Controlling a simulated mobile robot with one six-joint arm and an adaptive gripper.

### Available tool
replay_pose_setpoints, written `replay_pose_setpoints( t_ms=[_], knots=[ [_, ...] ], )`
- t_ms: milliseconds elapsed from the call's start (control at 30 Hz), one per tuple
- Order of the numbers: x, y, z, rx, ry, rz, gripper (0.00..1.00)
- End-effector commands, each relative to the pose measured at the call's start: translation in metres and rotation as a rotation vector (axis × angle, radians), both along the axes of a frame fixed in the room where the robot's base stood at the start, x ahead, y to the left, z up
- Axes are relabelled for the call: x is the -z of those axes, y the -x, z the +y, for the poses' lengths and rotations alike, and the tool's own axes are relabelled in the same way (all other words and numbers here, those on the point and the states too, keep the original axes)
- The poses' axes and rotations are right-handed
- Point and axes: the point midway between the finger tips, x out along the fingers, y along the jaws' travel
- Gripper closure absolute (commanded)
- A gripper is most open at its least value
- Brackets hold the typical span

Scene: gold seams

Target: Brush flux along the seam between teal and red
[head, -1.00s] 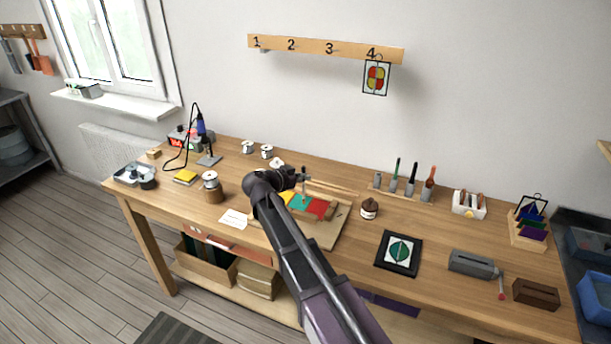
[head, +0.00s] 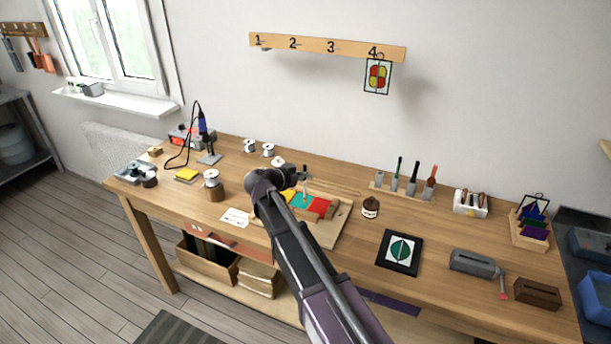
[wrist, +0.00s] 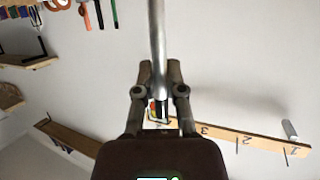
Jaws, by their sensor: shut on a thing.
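The teal glass piece (head: 301,202) and the red glass piece (head: 320,207) lie side by side on a wooden board (head: 331,234). A yellow piece (head: 287,197) shows at the teal one's left. My gripper (head: 301,177) is above the teal piece, shut on a thin upright tool, apparently the flux brush. Its metal shaft (wrist: 157,40) also shows in the wrist view, between the fingers (wrist: 160,78). The tool's lower end is over the teal piece, near its border with red. I cannot tell whether it touches. My arm hides part of the board.
A dark bottle with a white label (head: 370,208) stands right of the board. A framed green-and-white panel (head: 399,252) lies farther right. Upright tools stand in a wooden rack (head: 381,187) behind. A blue-handled iron (head: 203,125) stands at the back left.

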Motion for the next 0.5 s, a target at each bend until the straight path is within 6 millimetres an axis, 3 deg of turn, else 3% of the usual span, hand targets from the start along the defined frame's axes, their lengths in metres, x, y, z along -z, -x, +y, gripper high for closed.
replay_pose_setpoints(
  t_ms=[500],
  knots=[
    [0.014, 0.000, -0.001, 0.001, 0.000, 0.000, 1.00]
  ],
)
